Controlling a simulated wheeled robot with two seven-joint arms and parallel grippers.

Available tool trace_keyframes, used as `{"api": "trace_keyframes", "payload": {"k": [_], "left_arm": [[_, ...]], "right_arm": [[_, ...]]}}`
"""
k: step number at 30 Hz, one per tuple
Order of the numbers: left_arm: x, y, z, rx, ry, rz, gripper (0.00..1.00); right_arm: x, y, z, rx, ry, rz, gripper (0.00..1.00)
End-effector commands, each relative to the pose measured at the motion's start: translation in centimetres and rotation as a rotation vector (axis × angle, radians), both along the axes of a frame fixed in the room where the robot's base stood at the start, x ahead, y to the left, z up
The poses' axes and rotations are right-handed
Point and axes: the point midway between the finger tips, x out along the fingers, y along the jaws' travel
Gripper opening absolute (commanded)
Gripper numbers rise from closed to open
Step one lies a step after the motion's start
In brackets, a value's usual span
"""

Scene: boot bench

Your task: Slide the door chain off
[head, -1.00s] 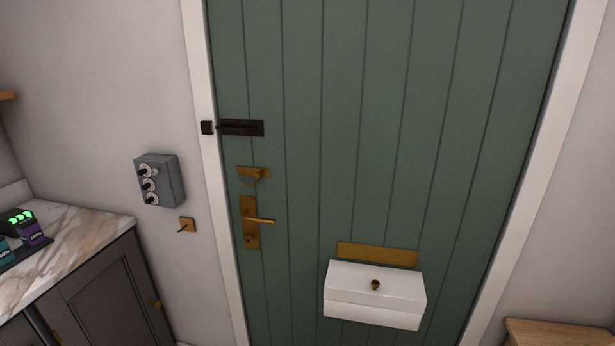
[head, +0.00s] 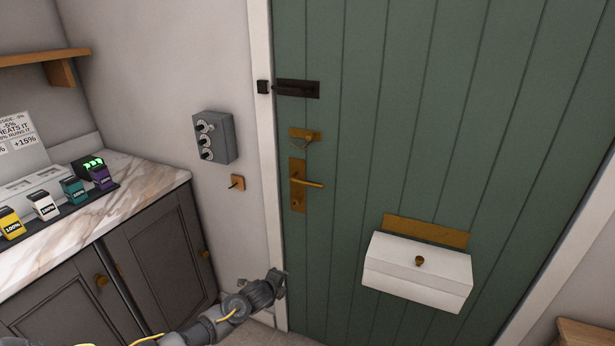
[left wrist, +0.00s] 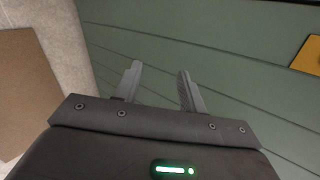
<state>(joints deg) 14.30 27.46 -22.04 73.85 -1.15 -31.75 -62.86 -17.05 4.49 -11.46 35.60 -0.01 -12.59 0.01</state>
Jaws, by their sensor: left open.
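The green door (head: 400,120) is closed in its white frame. A small brass fitting (head: 306,134) on its left side has what looks like a short chain looping below it; the chain's links are too small to make out. My left gripper (head: 280,280) is low by the door's left edge, below the brass fitting and the lever handle (head: 311,184). In the left wrist view its two fingers (left wrist: 160,72) are apart and empty, in front of the green boards. A brass piece at that view's right edge is only partly visible. My right gripper is not in view.
A black bolt (head: 297,88) sits above the brass fitting. A white box (head: 417,272) hangs low on the door. A grey switch box (head: 214,138) and a brass hook plate (head: 237,183) are on the wall. A marble counter (head: 145,180) stands at left.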

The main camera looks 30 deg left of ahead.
Motion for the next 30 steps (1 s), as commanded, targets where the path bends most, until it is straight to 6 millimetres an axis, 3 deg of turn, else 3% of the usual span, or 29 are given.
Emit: {"api": "trace_keyframes", "payload": {"k": [1,3,6,9,12,15,18,25,30], "left_arm": [[3.5,0.5,6.1,0.134,-0.081,-0.092,0.41],[6.7,0.6,14.2,0.342,-0.170,-0.213,0.41],[8.8,0.2,25.0,0.646,-0.277,-0.344,0.41],[8.9,-0.5,33.8,0.923,-0.352,-0.427,0.41],[8.0,-1.1,39.9,1.142,-0.395,-0.472,0.41],[7.0,-1.7,43.5,1.282,-0.415,-0.494,0.41],[6.5,-1.9,45.1,1.349,-0.421,-0.504,0.41],[7.2,-1.9,45.4,1.360,-0.420,-0.504,0.41],[9.8,-1.8,45.6,1.356,-0.420,-0.502,0.41]], "right_arm": [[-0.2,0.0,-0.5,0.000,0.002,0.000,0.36],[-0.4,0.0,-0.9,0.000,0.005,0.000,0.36],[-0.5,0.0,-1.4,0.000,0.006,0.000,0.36],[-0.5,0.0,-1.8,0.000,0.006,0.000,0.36],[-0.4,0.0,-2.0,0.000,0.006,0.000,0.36],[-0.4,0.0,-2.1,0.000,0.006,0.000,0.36],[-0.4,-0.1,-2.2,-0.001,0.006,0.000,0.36],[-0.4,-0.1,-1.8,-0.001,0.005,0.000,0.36],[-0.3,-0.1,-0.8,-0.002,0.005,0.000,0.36]]}}
